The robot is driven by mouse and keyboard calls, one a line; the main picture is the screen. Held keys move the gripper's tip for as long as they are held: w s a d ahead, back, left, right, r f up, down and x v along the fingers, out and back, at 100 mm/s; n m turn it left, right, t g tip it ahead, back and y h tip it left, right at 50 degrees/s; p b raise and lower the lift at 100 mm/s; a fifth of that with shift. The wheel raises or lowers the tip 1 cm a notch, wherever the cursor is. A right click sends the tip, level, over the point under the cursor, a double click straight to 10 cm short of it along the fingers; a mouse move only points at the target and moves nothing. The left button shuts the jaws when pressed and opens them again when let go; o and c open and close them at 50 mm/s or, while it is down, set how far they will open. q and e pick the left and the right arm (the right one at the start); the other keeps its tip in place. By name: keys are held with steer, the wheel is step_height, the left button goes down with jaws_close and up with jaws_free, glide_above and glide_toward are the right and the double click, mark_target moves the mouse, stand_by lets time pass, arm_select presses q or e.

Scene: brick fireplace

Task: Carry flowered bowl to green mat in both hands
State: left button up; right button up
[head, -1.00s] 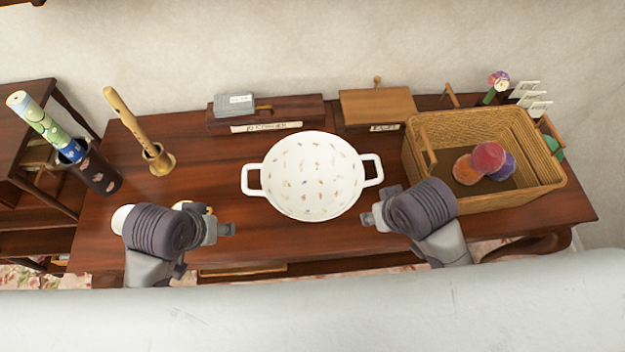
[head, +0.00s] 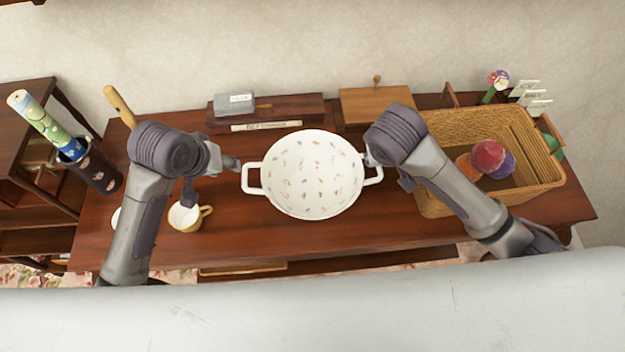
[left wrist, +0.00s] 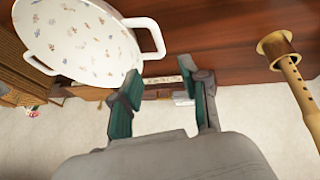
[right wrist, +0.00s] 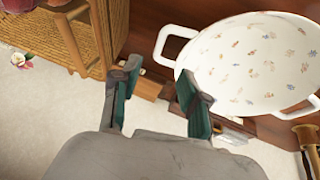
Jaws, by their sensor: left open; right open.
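The flowered bowl (head: 312,175) is white with small printed flowers and two side handles. It stands upright at the middle of the wooden table. My left gripper (head: 233,162) is open just left of the bowl's left handle. In the left wrist view the left gripper (left wrist: 163,92) has parted, empty fingers, with the bowl (left wrist: 80,40) to their left. My right gripper (head: 370,160) is by the right handle, its fingers mostly hidden by my wrist. In the right wrist view the right gripper (right wrist: 155,88) is open and empty, beside the bowl's handle (right wrist: 172,45). No green mat is visible.
A wicker basket (head: 545,125) with yarn balls stands at the right, partly under my right arm. A mug (head: 185,217) is near my left arm. Boxes (head: 265,112) line the back. A wooden flute (head: 120,107) and a tube holder (head: 100,172) stand at the left.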

mark_target(244, 173)
arm_select(q)
steer(key=x, duration=1.3)
steer(key=shift+w+f, duration=0.1)
steer(key=shift+f, duration=0.15)
arm_select(e)
steer(key=x, duration=1.3)
steer(key=shift+w+f, duration=0.1)
steer(key=shift+f, duration=0.2)
arm_select(q)
steer(key=shift+c, duration=0.4)
arm_select(e)
steer(key=shift+c, duration=0.3)
arm_select(q)
jaws_close()
arm_select(e)
jaws_close()
arm_select(q)
steer(key=shift+d+r, duration=0.1)
arm_select(e)
steer(key=shift+r, duration=0.1)
